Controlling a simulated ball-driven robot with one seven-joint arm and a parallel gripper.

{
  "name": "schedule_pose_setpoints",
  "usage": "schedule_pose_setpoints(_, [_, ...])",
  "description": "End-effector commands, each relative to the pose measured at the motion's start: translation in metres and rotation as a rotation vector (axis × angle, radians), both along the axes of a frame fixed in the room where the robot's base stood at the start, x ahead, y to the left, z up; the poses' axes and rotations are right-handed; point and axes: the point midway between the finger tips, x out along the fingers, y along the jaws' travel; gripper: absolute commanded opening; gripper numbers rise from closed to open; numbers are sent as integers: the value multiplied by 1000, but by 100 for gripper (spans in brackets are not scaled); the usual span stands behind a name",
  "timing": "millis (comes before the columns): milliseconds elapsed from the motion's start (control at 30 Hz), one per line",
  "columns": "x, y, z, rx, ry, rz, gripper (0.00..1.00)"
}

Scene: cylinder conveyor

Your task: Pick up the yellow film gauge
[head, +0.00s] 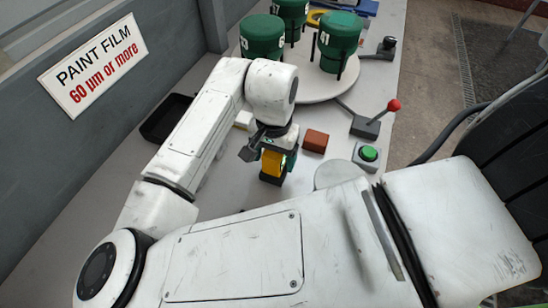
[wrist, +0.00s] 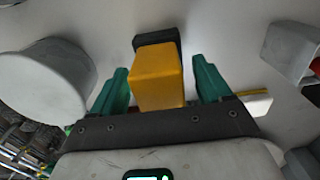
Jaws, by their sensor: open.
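The yellow film gauge (head: 271,163) stands on the table below my wrist in the head view, with a dark base under it. In the wrist view the yellow film gauge (wrist: 157,80) sits between the two green fingers of my gripper (wrist: 160,88), with its dark end beyond it. A gap shows on both sides, wider on the right. In the head view my gripper (head: 276,158) is lowered around the gauge, and the arm hides part of it. My gripper is open.
A brown block (head: 315,141) lies just right of the gauge. A green button box (head: 368,154) and a red-knobbed lever (head: 381,118) stand further right. Green cylinders (head: 338,42) stand on a round white turntable (head: 300,91) behind. A black tray (head: 166,119) lies at left.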

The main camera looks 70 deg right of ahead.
Motion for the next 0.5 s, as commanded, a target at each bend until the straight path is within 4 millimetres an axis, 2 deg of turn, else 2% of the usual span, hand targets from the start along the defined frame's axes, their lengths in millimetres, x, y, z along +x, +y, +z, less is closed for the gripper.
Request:
schedule_pose_setpoints(233, [0,0,-2,0,0,0,78])
schedule_pose_setpoints(500, [0,0,-2,0,0,-1,52])
